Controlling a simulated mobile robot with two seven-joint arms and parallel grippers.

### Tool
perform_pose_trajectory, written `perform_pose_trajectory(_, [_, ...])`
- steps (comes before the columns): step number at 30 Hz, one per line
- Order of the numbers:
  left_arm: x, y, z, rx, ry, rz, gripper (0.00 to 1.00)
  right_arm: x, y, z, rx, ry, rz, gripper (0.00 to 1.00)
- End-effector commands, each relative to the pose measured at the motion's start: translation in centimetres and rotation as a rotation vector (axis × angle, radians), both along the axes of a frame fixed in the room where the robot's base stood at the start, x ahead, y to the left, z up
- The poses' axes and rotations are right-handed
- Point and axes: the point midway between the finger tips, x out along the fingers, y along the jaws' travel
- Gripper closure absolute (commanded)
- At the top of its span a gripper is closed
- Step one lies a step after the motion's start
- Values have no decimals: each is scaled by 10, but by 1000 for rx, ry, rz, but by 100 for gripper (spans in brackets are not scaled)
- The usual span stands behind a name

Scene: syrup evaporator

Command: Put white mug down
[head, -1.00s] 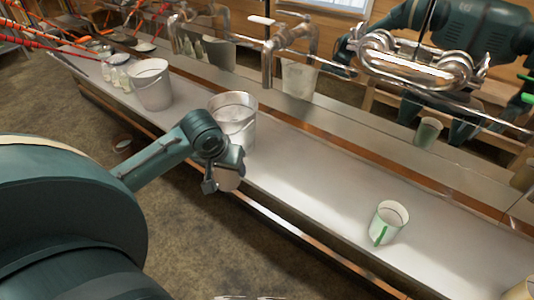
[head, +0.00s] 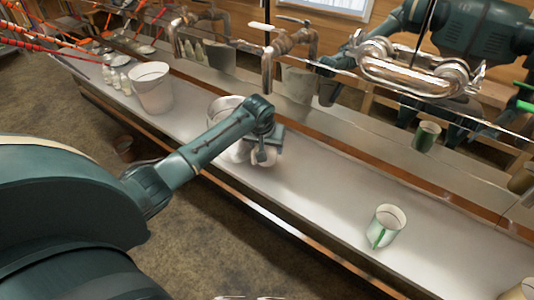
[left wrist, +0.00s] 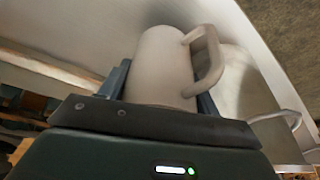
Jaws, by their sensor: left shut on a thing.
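The white mug (left wrist: 162,62) is between the fingers of my left gripper (left wrist: 165,95) in the left wrist view, with its handle to the right. In the head view my left gripper (head: 264,153) is over the metal counter (head: 310,195), just in front of a metal bucket (head: 222,106). Only a small part of the mug (head: 262,161) shows there, below the gripper. I cannot tell whether the mug's base touches the counter. My right gripper is not in view.
A white mug with green marks (head: 384,229) stands farther right on the counter. Another bucket (head: 151,90) and small bottles (head: 117,79) stand to the left. Pipes (head: 290,45) are behind. The counter between my left gripper and the green-marked mug is clear.

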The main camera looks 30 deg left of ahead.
Motion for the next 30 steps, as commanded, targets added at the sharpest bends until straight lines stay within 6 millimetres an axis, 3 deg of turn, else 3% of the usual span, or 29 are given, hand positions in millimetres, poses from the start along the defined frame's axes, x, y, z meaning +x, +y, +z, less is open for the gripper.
perform_pose_trajectory(6, [0, -1, -31, -1, 3, 0, 63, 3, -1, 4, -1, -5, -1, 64])
perform_pose_trajectory(20, [3, -1, -39, -1, 2, 0, 63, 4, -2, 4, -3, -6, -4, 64])
perform_pose_trajectory(21, [3, -1, -39, -1, 2, 0, 34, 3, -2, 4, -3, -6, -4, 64])
perform_pose_trajectory(28, [3, -1, -39, -1, 2, 0, 16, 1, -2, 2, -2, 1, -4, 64])
perform_pose_trajectory(30, [3, -1, -39, -1, 2, 0, 16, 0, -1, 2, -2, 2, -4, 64])
